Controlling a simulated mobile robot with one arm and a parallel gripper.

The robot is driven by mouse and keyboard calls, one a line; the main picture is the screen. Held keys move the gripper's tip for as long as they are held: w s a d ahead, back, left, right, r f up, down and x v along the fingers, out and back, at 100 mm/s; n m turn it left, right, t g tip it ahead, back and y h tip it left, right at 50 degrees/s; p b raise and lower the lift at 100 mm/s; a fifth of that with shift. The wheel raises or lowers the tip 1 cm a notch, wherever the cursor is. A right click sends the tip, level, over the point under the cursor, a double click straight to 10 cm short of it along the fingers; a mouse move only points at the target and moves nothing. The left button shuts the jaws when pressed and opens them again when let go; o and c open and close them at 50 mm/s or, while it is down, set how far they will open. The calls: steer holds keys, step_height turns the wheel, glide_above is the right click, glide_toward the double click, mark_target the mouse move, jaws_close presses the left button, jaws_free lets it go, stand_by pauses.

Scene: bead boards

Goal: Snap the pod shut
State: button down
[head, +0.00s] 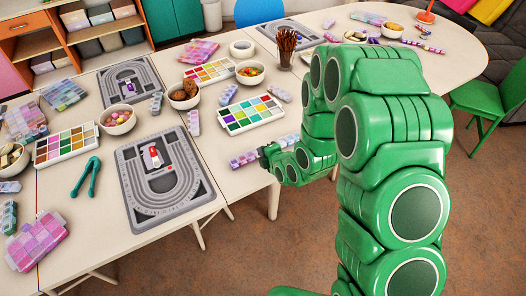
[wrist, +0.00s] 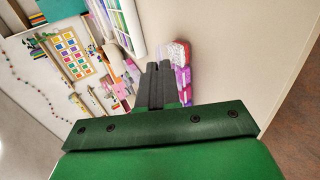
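A long narrow bead box with pink and purple compartments (head: 250,158), likely the pod, lies near the table's front edge in the head view. In the wrist view a pink and purple box (wrist: 183,76) stands just right of my fingertips, partly hidden behind them. Its far end looks paler and reddish; I cannot tell whether a lid there is raised. My gripper (wrist: 158,70) has its two dark fingers together with nothing visible between them. In the head view my gripper (head: 265,155) is at the right end of the narrow box; I cannot tell whether they touch.
A grey bead board (head: 205,190) lies to the left, with green pliers (head: 86,176) beyond it. A paint-like bead tray (head: 281,108) and a bead bowl (head: 250,72) are behind. A brush cup (head: 286,62) stands farther back. The table's front edge is close to my gripper.

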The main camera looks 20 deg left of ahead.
stand_by(0.3)
steer(key=c, duration=1.3)
jaws_free()
steer(key=shift+c, duration=0.2)
steer(key=shift+a+r, duration=0.1)
steer(key=shift+r, duration=0.1)
